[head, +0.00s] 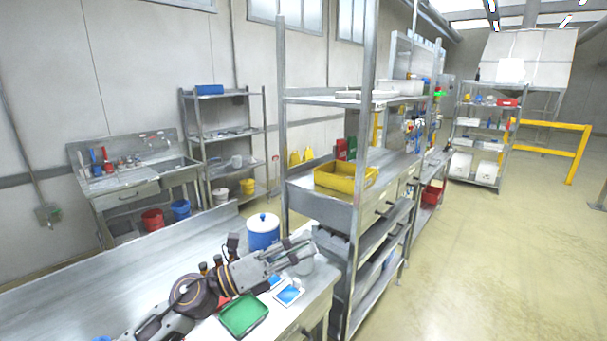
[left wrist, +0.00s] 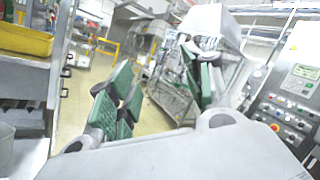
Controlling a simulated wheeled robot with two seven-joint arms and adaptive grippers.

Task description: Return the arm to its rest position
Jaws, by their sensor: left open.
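My left arm (head: 190,295) reaches in from the bottom left over the metal workbench (head: 130,275). Its gripper (head: 298,247) is above the bench's right end, in front of the tall shelf. In the left wrist view the green-padded fingers of the gripper (left wrist: 162,90) are spread wide apart. Nothing is between them but the distant floor and racks. My right gripper does not show in either view.
Near the arm stand a blue canister with white lid (head: 263,234), a green tray (head: 243,316) and blue-white cards (head: 289,292). A metal rack with a yellow bin (head: 345,178) stands close beyond the gripper. Open floor (head: 480,260) lies to the right.

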